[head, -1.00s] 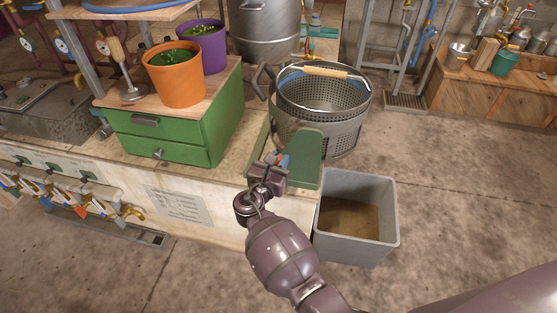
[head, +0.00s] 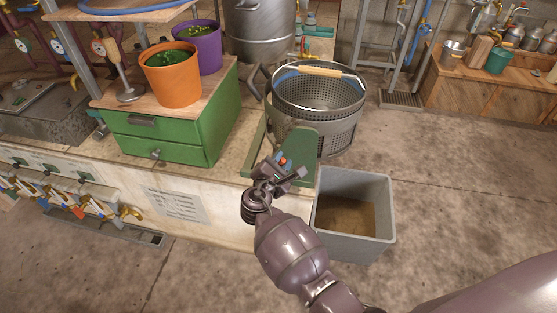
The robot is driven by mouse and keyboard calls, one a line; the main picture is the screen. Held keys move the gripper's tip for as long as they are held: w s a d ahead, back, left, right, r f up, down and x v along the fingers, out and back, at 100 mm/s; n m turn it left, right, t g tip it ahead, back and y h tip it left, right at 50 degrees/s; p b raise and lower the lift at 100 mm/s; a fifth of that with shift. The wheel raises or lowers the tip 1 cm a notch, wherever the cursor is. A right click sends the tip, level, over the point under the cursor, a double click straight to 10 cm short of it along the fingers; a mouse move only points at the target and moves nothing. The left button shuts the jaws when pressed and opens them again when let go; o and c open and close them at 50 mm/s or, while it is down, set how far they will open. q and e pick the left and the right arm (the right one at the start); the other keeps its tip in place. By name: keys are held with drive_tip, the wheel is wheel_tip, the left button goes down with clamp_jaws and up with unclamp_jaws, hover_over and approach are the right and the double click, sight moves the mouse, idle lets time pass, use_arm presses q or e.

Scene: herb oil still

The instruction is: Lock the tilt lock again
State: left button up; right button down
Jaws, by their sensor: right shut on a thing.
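The tilt lock (head: 283,161) is a small part with red and blue bits on the near face of the green bracket (head: 302,145), beside the perforated metal basket (head: 318,105). My right gripper (head: 281,171) is at the bracket, shut on the tilt lock, and its jaws hide most of it. I cannot tell from here at which angle the lock stands. The basket is upright, with a wooden-grip handle (head: 320,71) lying across its top. My left gripper is not in view.
A grey bin (head: 383,215) with brown stuff in it stands on the floor just right of my right gripper. A green drawer box (head: 180,140) with an orange pot (head: 172,80) and a purple pot (head: 203,50) is at the left. The floor at the right is clear.

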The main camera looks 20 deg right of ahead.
drive_tip(key=m, duration=0.2)
drive_tip(key=f+m+y, duration=0.1)
drive_tip(key=m, duration=0.1)
drive_tip(key=shift+s+d+b, duration=0.2)
drive_tip(key=shift+d+b, duration=0.1)
drive_tip(key=shift+d, duration=0.05)
drive_tip(key=m+b, duration=0.1)
drive_tip(key=m, duration=0.1)
drive_tip(key=f+m+y+b, duration=0.1)
drive_tip(key=m, duration=0.2)
drive_tip(key=shift+s+d+f+t+y, duration=0.1)
drive_tip(key=shift+f+t+y, duration=0.1)
drive_tip(key=shift+t+y, duration=0.15)
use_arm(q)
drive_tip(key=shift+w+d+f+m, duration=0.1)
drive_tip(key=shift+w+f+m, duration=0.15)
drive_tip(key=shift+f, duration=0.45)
use_arm(e)
drive_tip(key=c, duration=1.9)
unclamp_jaws()
drive_tip(key=shift+o, duration=0.2)
drive_tip(key=shift+m, duration=0.3)
drive_tip(key=o, duration=0.9)
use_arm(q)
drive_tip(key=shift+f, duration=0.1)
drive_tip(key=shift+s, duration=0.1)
